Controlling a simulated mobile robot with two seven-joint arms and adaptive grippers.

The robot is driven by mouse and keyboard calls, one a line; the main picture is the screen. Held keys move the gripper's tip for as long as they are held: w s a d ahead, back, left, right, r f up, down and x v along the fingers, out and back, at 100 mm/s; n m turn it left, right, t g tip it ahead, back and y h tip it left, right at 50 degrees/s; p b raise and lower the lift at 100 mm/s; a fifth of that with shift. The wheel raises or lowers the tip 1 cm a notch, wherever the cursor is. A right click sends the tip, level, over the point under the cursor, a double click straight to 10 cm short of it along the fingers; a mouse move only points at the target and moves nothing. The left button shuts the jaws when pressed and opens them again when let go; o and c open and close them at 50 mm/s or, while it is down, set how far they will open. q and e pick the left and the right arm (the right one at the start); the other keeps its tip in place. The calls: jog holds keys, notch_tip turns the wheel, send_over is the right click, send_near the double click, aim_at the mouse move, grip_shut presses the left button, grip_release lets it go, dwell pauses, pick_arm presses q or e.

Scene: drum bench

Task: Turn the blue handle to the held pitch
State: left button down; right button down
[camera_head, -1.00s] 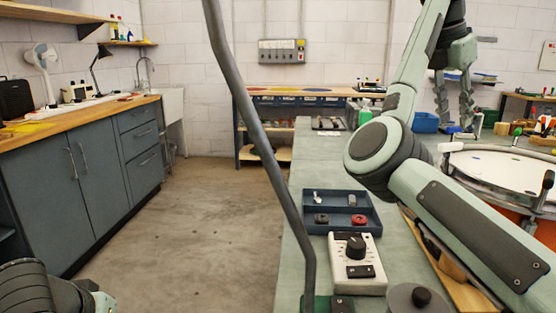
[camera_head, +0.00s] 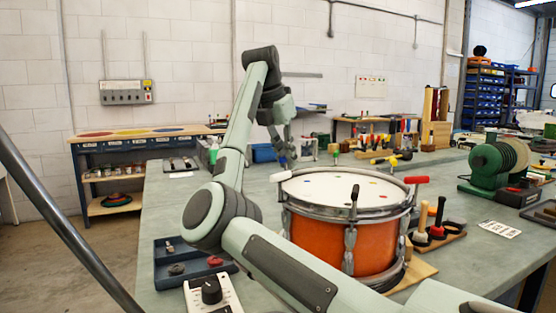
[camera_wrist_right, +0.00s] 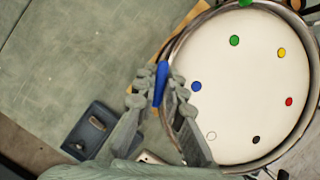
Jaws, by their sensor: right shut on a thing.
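The drum (camera_head: 350,245) has an orange shell, a metal rim and a white head with coloured dots, and stands on the bench. My right gripper (camera_head: 284,157) reaches down at the drum's far left rim. The blue handle (camera_head: 282,163) shows there only as a small patch. In the right wrist view the blue handle (camera_wrist_right: 160,84) stands at the drum's edge between the fingertips of my right gripper (camera_wrist_right: 158,88), which is shut on it. A blue dot (camera_wrist_right: 196,86) marks the head beside it. The handle's lower part is hidden. My left gripper is out of view.
A red handle (camera_head: 417,180), a black handle (camera_head: 354,194), a yellow handle (camera_head: 386,160) and a green handle (camera_head: 335,149) stand around the rim. A blue-grey tray (camera_head: 165,269) and a white knob box (camera_head: 207,297) lie at left. A green spool machine (camera_head: 492,170) stands right.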

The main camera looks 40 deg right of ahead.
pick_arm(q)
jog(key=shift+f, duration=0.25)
pick_arm(e)
jog(key=shift+n, duration=0.5)
pick_arm(q)
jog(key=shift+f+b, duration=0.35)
jog(key=shift+b, duration=0.25)
pick_arm(e)
jog(key=shift+n+t+y, duration=0.3)
jog(key=shift+n+t, duration=0.1)
jog(key=shift+n, duration=0.2)
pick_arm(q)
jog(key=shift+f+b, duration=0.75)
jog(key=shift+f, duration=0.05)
pick_arm(e)
jog(key=n+t, duration=0.1)
jog(key=n, duration=0.2)
jog(key=shift+f, duration=0.1)
pick_arm(q)
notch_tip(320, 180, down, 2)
jog(key=shift+b, duration=1)
pick_arm(e)
jog(key=n+y, duration=0.1)
jog(key=n, duration=0.2)
jog(key=n+t+y, duration=0.1)
jog(key=n, duration=0.2)
jog(key=shift+t, duration=0.3)
jog(key=c, duration=1.6)
grip_release()
